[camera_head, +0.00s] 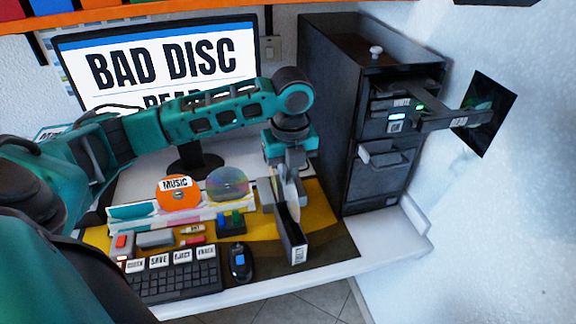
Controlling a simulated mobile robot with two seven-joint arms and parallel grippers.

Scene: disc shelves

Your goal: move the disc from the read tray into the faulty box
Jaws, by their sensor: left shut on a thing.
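My left gripper (286,168) is shut on a disc (280,187), which shows nearly edge-on below the fingers. The gripper hangs over a narrow dark box (291,238) that stands at the right of the desk. The box has a pale label on its front end, too small to read; it may be the faulty box. The disc's lower edge is at the box's opening; I cannot tell how deep it sits. My right gripper is not in view.
A monitor (160,62) reads "BAD DISC". An orange music disc (180,193) and a shiny disc (228,184) stand in a rack left of the box. A keyboard (172,276) and a mouse (238,262) lie in front. The dark tower (330,90) stands close behind the box.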

